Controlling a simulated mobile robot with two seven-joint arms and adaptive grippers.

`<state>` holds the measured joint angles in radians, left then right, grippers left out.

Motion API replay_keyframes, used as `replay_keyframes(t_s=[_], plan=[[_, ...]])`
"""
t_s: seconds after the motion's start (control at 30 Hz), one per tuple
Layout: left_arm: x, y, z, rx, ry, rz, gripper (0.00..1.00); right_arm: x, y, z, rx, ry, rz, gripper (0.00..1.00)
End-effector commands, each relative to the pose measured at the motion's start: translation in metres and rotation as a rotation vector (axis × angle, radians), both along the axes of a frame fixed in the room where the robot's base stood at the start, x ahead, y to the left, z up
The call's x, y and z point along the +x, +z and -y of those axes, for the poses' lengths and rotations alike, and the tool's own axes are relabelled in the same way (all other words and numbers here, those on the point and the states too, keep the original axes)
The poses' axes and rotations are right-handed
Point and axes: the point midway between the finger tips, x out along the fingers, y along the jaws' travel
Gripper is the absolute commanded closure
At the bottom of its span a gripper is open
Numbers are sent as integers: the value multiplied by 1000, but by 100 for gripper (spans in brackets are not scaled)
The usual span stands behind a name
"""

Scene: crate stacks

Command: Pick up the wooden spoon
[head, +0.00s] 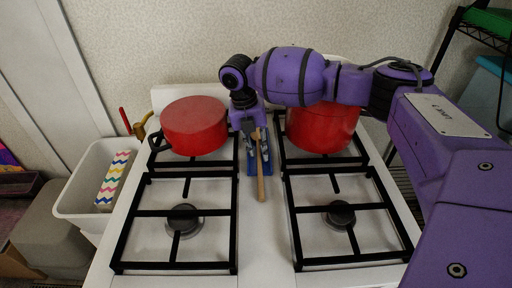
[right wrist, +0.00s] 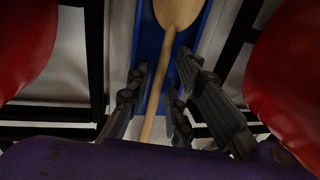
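The wooden spoon (head: 261,182) lies lengthwise along a blue spoon rest (head: 254,172) in the middle of the stove, between the two rows of burner grates. In the right wrist view its bowl (right wrist: 178,12) is at the top and its handle runs down between my fingers. My right gripper (head: 257,148) points down over the spoon. It is open, with one finger on each side of the handle, and gaps show between handle and fingers in the right wrist view (right wrist: 156,108). My left gripper is not in view.
A red pot (head: 195,127) stands on the back left burner and another red pot (head: 325,130) on the back right, both close to my right gripper. The front burners (head: 183,217) are empty. A white bin (head: 82,190) with a zigzag-patterned item stands left of the stove.

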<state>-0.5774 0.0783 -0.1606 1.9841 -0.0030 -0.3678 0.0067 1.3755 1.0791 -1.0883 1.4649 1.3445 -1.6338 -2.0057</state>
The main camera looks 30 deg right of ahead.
Motion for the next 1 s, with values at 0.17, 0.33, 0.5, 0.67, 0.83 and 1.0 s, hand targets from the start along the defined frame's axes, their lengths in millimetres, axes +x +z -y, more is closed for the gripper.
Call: replay_keyframes(t_s=[0.17, 0.33, 0.5, 0.67, 0.83, 1.0], plan=[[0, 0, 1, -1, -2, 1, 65, -1, -4, 1, 0, 0, -1, 80], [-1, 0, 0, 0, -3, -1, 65, -1, -5, 1, -1, 0, -3, 92], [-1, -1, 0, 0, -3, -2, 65, -1, -4, 1, -1, 0, -3, 100], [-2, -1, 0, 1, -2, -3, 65, -1, -4, 1, 0, 0, -2, 100], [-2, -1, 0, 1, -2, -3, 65, -1, -1, 1, 0, 0, -1, 100], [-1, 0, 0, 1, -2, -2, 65, 1, 15, 1, 1, -1, 3, 100]])
